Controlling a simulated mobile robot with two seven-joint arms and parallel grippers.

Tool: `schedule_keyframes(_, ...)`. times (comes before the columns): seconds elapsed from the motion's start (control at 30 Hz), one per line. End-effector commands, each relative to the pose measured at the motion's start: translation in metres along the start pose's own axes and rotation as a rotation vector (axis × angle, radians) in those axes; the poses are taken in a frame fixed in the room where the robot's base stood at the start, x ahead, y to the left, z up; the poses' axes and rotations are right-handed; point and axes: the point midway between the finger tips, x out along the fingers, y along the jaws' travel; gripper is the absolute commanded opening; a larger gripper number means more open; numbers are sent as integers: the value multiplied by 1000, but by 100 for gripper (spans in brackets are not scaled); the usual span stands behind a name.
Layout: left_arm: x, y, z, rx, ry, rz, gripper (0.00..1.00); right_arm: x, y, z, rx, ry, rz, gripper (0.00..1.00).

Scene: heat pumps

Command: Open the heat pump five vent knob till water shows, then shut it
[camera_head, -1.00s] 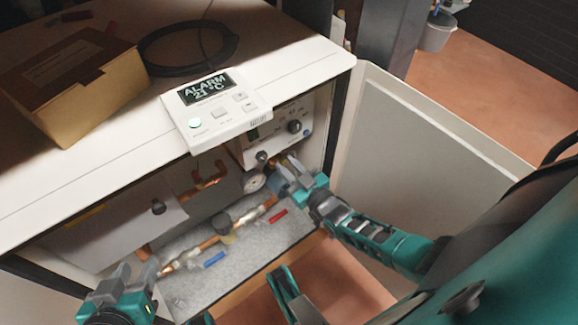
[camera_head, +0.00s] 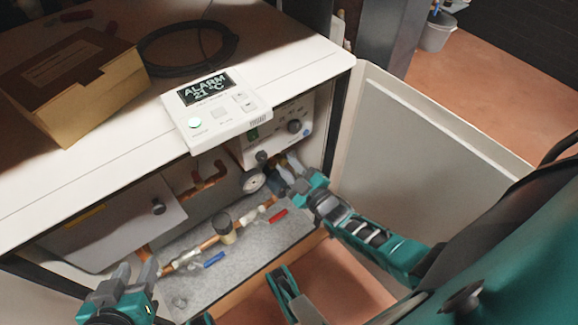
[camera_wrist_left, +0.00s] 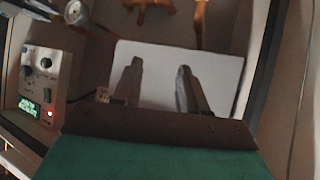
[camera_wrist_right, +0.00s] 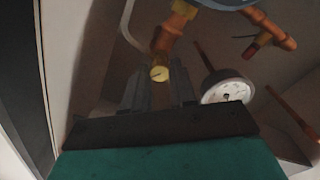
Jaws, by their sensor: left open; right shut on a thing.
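The heat pump is an open white cabinet (camera_head: 310,72) with copper pipes inside. My right gripper (camera_head: 284,178) reaches into its right side, below the control box. In the right wrist view, my right gripper (camera_wrist_right: 159,92) is shut on a small brass-yellow vent knob (camera_wrist_right: 159,73) at the end of a copper pipe. The fingers hide part of the knob, and I cannot make out any water at it. My left gripper (camera_head: 142,272) is open and empty at the cabinet's lower left. In the left wrist view its two fingers (camera_wrist_left: 158,78) stand apart before a white panel.
A display (camera_head: 205,88) reading ALARM 21 °C sits on top, near a cardboard box (camera_head: 70,80) and a black cable coil (camera_head: 185,45). A round gauge (camera_wrist_right: 228,92) is just right of the right gripper. Red (camera_head: 278,215) and blue (camera_head: 214,259) handles lie below. The open door (camera_head: 435,125) stands at right.

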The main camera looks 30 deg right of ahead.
Motion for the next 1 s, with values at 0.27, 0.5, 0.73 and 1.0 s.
schedule_keyframes(0.27, 0, 0, 0, 0, 0, 0, 43, 1, 0, -1, -126, 1, 1, 0)
schedule_keyframes(0.5, 0, 0, 0, 0, 0, 0, 43, 1, 0, -1, -164, 1, 1, 0)
schedule_keyframes(0.73, 0, 0, 0, 0, 0, 0, 43, 2, 1, -1, -167, 2, 1, 0)
schedule_keyframes(1.0, 0, 0, 0, 0, 0, 0, 43, 1, 0, -1, -166, 1, 1, 39)
